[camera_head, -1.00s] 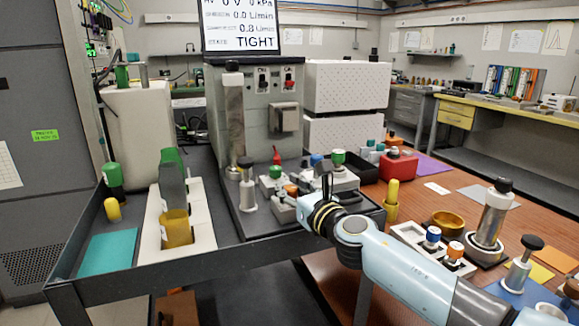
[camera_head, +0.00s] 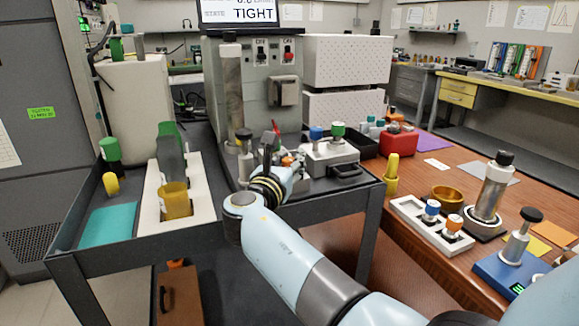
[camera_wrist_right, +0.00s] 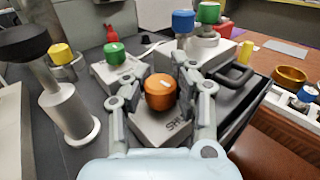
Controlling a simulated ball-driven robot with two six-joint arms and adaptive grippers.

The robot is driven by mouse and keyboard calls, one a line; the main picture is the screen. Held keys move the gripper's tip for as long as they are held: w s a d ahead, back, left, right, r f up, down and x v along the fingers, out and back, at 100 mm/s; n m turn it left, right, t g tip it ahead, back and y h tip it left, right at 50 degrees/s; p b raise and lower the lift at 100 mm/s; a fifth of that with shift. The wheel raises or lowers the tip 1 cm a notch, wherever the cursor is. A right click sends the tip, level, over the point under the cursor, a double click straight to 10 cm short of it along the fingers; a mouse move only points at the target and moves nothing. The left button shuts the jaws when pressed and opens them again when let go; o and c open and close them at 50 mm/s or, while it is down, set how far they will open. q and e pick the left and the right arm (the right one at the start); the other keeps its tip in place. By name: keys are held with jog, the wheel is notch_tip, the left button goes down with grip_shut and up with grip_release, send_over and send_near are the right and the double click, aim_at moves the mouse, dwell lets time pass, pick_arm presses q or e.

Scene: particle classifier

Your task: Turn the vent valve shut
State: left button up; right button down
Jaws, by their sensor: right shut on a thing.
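A small grey valve block (camera_wrist_right: 150,128) has an orange knob (camera_wrist_right: 160,92) with a white mark on top. Lettering starting "SHU" is partly visible on the block; the rest is covered. My right gripper (camera_wrist_right: 158,88) has its fingers closed on either side of the orange knob, from above. In the head view my right gripper (camera_head: 272,165) reaches over the bench tray and hides most of the block. A second small block beside it carries a green knob (camera_wrist_right: 113,52). My left gripper is not in view.
A metal post with a black top (camera_wrist_right: 62,105) stands close on the left. A block with blue and green knobs (camera_head: 330,152) and a black handle (camera_head: 345,170) stand to the right. The screen (camera_head: 255,14) reads TIGHT. A white foam tray (camera_head: 196,232) lies left.

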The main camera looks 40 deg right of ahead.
aim_at(289, 159)
jog(key=shift+s+a+f+m+g+h+b, duration=0.1)
jog(key=shift+f+m+g+h+b, duration=0.1)
jog(key=shift+m+g+h+b, duration=0.25)
jog(key=shift+g, duration=0.35)
jog(key=c, duration=1)
grip_release()
jog(key=shift+r, duration=0.15)
notch_tip(289, 159, up, 10)
